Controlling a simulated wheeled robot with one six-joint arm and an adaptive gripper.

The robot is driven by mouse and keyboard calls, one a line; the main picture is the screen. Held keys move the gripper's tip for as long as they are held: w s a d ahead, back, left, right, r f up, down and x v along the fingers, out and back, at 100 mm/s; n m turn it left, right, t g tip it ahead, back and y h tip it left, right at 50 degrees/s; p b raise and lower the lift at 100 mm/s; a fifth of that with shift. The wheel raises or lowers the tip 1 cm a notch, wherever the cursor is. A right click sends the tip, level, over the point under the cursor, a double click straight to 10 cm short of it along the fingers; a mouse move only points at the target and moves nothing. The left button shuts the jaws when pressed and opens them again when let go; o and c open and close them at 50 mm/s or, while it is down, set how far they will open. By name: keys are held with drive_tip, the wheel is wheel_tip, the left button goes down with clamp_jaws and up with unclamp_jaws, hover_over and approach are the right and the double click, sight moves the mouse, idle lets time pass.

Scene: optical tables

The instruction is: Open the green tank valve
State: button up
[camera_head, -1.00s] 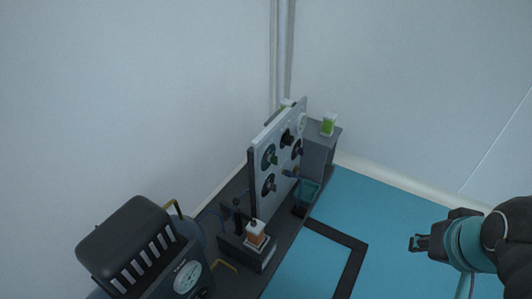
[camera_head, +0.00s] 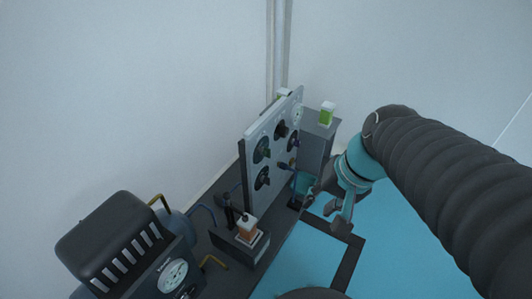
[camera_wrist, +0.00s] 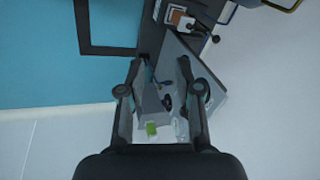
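A grey upright panel (camera_head: 250,158) carries several dark round valves, among them an upper left one (camera_head: 262,150), a top one (camera_head: 281,129) and a lower one (camera_head: 262,178). At this size I cannot tell which is the green tank valve. The panel also shows in the wrist view (camera_wrist: 218,98), partly behind a finger. My gripper (camera_head: 327,214) is to the right of the panel and apart from it. Its two fingers stand apart in the wrist view (camera_wrist: 158,68), with nothing held between them.

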drive_tip(key=w+a+f+m+g+y+b, duration=0.2)
drive_tip(key=w+a+f+m+y, duration=0.3)
drive_tip(key=f, duration=0.1)
drive_tip(key=m+t+y+b, duration=0.4)
drive_tip(key=m+t+y, duration=0.45)
drive_tip(key=m, duration=0.75)
approach(267, 153)
drive_tip(key=w+a+r+t+h, duration=0.1)
drive_tip(key=w+a, duration=0.3)
drive_tip(key=a, duration=0.3)
drive_tip(key=shift+w+a+b, duration=0.2)
drive_tip(key=shift+a+b, duration=0.1)
drive_tip(key=shift+b, duration=0.1)
drive_tip(key=shift+r+h, duration=0.15)
drive_tip(key=shift+h, duration=0.1)
clamp_jaws()
